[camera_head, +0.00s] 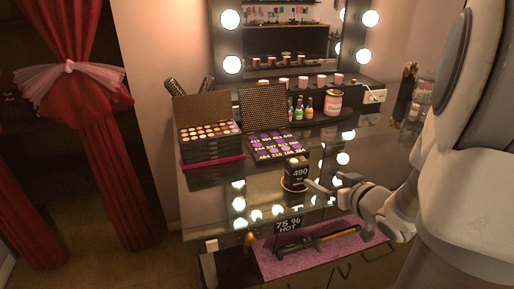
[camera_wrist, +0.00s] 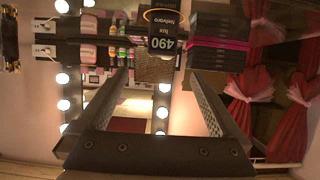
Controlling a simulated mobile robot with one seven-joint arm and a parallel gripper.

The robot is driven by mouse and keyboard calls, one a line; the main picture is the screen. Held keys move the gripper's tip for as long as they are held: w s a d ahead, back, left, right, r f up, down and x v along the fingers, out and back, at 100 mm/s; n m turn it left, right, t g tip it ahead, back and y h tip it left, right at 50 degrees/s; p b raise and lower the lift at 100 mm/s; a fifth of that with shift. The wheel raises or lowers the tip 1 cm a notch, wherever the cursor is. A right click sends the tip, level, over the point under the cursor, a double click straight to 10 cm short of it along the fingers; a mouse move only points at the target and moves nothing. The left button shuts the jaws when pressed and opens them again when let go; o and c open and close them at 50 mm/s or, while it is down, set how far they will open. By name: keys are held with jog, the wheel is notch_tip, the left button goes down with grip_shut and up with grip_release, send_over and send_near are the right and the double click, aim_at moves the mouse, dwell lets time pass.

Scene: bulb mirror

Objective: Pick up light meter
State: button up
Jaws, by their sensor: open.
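The light meter (camera_head: 297,172) is a small black device with a display reading 490. It stands upright near the front of the dark, glossy vanity top, on or within a ring with a gold edge. My gripper (camera_head: 322,184) is just right of it in the head view, open and empty, its fingers pointing toward it. In the wrist view the light meter (camera_wrist: 164,42) appears upside down, with "lux" beside the number. It lies beyond the two spread fingers of my gripper (camera_wrist: 159,76), roughly centred between them and apart from them.
Two open makeup palettes (camera_head: 209,131) (camera_head: 272,146) stand left of and behind the meter. Small bottles (camera_head: 300,108) and a pink jar (camera_head: 333,103) are farther back, before the bulb-lit mirror. Below, a hair iron (camera_head: 318,241) lies in a pink-lined open drawer.

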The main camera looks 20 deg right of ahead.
jog(key=b, duration=0.2)
send_near(299, 160)
jog(key=w+f, duration=0.4)
jog(key=shift+w+a+f, duration=0.1)
jog(key=shift+w+a, duration=0.05)
jog(key=shift+w, duration=0.05)
jog(key=x, duration=0.5)
jog(key=shift+a, duration=0.15)
jog(key=shift+c, duration=0.2)
jog(key=c, duration=1.5)
notch_tip(299, 160, up, 5)
jog(key=shift+r+p, duration=0.1)
jog(key=shift+p, duration=0.5)
jog(key=d+r+p, duration=0.1)
jog(key=d+r, duration=0.1)
jog(key=d, duration=0.2)
jog(key=d+r+p, duration=0.1)
jog(key=d+r, duration=0.1)
jog(key=d, duration=0.1)
jog(key=d+r+p, duration=0.1)
jog(key=d+r, duration=0.1)
jog(key=d, duration=0.2)
jog(key=shift+s+d, duration=0.3)
